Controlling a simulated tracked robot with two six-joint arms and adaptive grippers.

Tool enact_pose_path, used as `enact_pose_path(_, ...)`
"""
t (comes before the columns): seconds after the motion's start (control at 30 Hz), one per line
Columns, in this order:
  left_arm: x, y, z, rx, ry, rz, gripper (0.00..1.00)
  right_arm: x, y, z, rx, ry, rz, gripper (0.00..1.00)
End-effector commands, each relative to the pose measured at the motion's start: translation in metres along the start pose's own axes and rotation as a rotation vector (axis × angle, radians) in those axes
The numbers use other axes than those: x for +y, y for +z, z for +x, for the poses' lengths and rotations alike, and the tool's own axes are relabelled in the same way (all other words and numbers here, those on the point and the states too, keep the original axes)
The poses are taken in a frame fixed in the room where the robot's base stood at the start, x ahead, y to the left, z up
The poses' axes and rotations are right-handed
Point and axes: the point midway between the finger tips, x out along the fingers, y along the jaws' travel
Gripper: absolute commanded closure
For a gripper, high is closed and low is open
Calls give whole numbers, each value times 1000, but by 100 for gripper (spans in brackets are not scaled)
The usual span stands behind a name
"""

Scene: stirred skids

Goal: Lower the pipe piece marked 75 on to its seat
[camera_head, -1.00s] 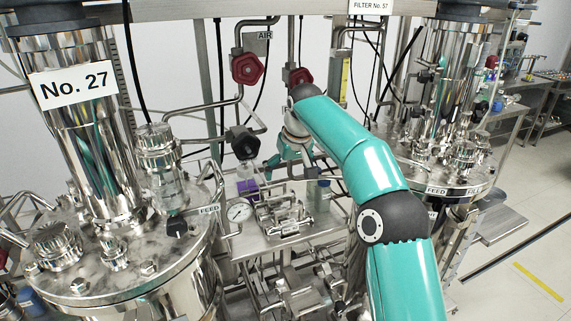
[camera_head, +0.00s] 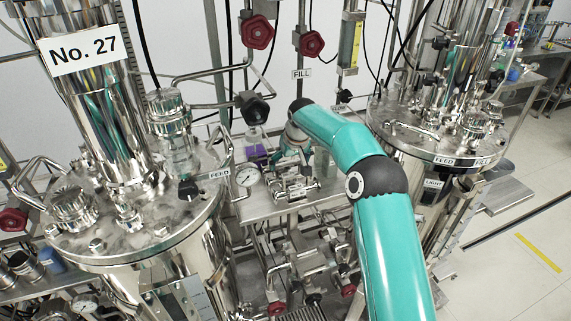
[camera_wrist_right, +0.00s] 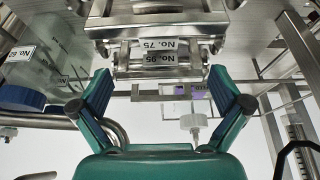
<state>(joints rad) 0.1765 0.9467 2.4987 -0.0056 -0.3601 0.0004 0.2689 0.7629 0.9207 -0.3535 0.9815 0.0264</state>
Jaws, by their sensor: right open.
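In the right wrist view, which looks upside down, a steel fitting lies ahead between my fingers. It carries a plate marked No. 75 (camera_wrist_right: 158,47) and another marked No. 95 (camera_wrist_right: 160,59). Which part is the pipe piece and which the seat, I cannot tell. In the head view the steel fittings (camera_head: 292,188) lie on a small steel table. My right gripper (camera_wrist_right: 160,104) is open and empty, its fingertips spread wide and apart from the fitting. In the head view my right gripper (camera_head: 287,158) is just behind the fittings, partly hidden by my arm. My left gripper is not in view.
A vessel marked No. 27 (camera_head: 84,50) stands left and another vessel (camera_head: 440,140) right. A blue round part (camera_wrist_right: 22,98) is left in the wrist view. Pipes crowd below the table.

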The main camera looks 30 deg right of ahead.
Motion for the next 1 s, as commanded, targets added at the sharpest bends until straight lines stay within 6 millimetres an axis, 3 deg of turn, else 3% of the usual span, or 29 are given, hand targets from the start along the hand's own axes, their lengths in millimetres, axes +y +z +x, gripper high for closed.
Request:
enact_pose_path(0.2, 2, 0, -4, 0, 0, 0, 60, 1, 0, 16, 0, 1, 0, 0)
enact_pose_path(0.5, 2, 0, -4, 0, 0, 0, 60, 0, 0, 19, 1, 0, 0, 0)
enact_pose_path(0.87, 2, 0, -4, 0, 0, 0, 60, 0, 0, 18, 1, 0, 0, 58)
enact_pose_path(1.0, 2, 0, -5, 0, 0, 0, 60, 0, -1, 17, 4, 0, 0, 62)
